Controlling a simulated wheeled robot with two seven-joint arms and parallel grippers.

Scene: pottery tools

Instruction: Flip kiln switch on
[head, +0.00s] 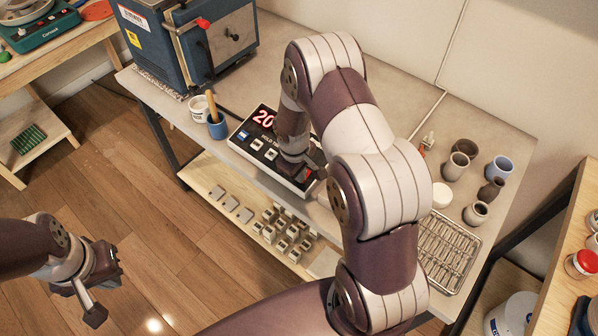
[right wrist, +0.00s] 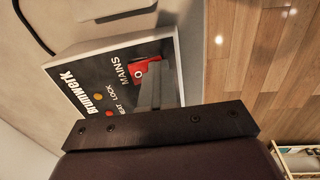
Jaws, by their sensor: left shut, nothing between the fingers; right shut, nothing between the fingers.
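The kiln control box (head: 246,133) is black with a white frame and a lit red display, and sits on the grey table. In the right wrist view its panel (right wrist: 90,82) reads "Brunwerk", "HEAT LOCK" and "MAINS". The red mains switch (right wrist: 139,73) has a white round mark; the grey fingers partly cover it. My right gripper (head: 303,176) is shut and empty, at the right end of the box; its fingers also show in the right wrist view (right wrist: 149,93). Whether they touch the switch I cannot tell. My left gripper (head: 92,310) is shut and empty over the floor.
The blue kiln (head: 215,40) stands behind the box, with a blue cup (head: 217,128) and a white pot (head: 198,110) nearby. A wire rack tray (head: 447,250) and several pots lie to the right. A lower shelf (head: 200,178) holds small blocks.

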